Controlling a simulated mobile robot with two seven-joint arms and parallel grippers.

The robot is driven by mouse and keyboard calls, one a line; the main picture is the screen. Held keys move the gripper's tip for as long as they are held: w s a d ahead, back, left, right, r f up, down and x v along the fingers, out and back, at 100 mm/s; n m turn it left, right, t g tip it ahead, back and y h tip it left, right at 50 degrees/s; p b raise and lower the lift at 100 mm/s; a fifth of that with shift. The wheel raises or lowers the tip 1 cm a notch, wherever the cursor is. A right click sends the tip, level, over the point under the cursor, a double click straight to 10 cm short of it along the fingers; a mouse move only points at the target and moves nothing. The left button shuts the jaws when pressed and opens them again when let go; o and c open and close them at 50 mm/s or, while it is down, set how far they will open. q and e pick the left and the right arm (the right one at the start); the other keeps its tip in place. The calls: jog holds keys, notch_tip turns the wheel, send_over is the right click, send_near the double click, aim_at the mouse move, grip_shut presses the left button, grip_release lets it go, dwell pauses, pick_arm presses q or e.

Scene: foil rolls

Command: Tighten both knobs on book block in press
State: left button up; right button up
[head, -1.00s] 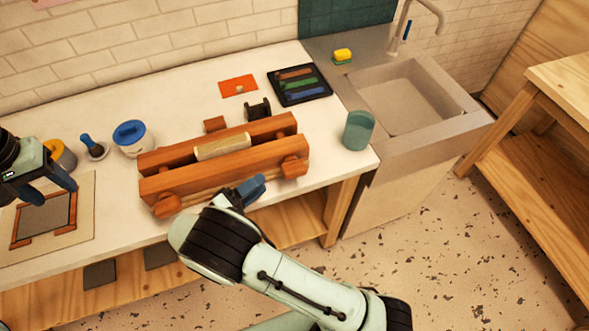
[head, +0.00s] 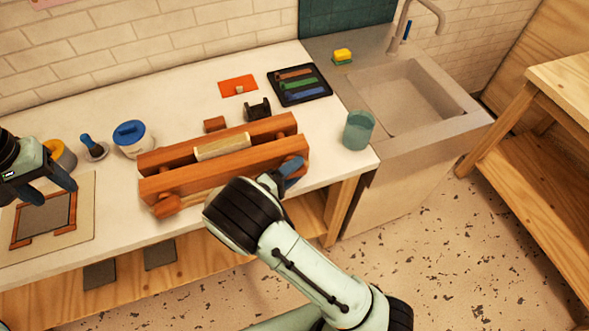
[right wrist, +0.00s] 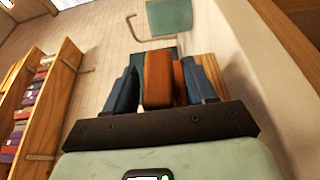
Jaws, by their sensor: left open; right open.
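The wooden press (head: 218,165) stands on the counter, with the pale book block (head: 222,146) clamped between its two reddish-brown beams. The left knob (head: 166,206) shows at the press's front left. The right knob (right wrist: 158,80) is mostly hidden in the head view by my right gripper (head: 290,172). In the right wrist view, my right gripper (right wrist: 160,88) is open, with a blue finger on each side of the right knob; I cannot tell whether they touch it. My left gripper (head: 50,190) is open and empty at the far left, above a framed mat.
A teal cup (head: 358,130) stands right of the press, near the sink (head: 405,98). A dark tray (head: 300,84) of foil rolls and an orange packet (head: 238,86) lie behind. A blue-lidded jar (head: 131,138) stands left of the press.

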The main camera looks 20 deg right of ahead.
jog(key=shift+d, duration=0.15)
jog(key=c, duration=1)
jog(key=shift+o, duration=0.2)
jog(key=m+g+y, duration=0.1)
jog(key=y, duration=0.2)
jog(key=shift+m+y, duration=0.5)
jog(key=shift+y, duration=1.1)
